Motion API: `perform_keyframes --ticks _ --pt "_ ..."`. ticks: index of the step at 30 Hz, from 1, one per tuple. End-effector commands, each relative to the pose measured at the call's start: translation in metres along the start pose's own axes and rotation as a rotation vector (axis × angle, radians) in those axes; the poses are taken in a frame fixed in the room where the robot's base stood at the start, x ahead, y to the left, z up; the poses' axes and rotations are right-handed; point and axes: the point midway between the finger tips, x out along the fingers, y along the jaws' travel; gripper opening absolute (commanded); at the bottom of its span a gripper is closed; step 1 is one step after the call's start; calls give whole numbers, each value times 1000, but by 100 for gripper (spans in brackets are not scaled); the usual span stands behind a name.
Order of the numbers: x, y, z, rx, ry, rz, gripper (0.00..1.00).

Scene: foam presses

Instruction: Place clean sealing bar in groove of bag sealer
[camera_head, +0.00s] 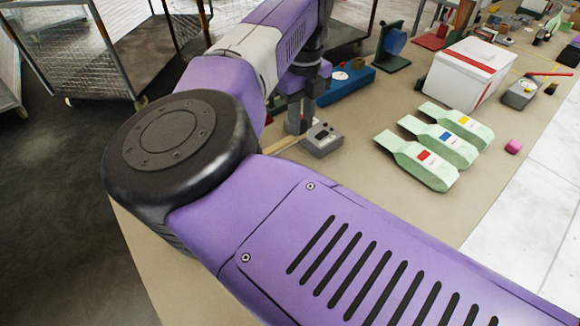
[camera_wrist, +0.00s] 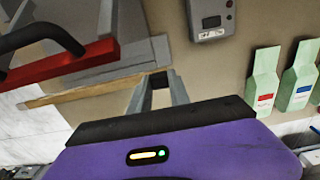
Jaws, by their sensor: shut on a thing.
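My gripper (camera_wrist: 158,84) is shut on the pale tan sealing bar (camera_wrist: 85,92). The bar runs left from the fingertips in the wrist view, and a short dark part shows between the fingers. The bag sealer (camera_wrist: 62,66) is at the upper left of that view, with a red arm, a black handle and a grey bed. The bar lies alongside the bed's near edge; I cannot tell whether it touches the bed, and I cannot make out the groove. In the head view my gripper (camera_head: 297,125) is low over the table, and my arm hides most of the sealer.
A grey control box (camera_head: 322,140) stands just right of my gripper. Several green bags (camera_head: 417,160) lie further right, before a white box (camera_head: 462,75). A blue device (camera_head: 345,85) is behind. Bare table (camera_head: 350,165) lies between control box and bags.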

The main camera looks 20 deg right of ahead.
Motion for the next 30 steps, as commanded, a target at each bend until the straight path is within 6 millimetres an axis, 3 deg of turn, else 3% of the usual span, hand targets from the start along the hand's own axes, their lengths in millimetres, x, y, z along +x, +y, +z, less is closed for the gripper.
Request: perform_keyframes --ticks 6,12,20,30 --pt "53 0 -1 -1 4 -1 0" --pt "91 -1 -1 0 1 -1 0" --pt "109 0 0 -1 0 -1 0" --pt "146 -1 0 0 -2 0 0"
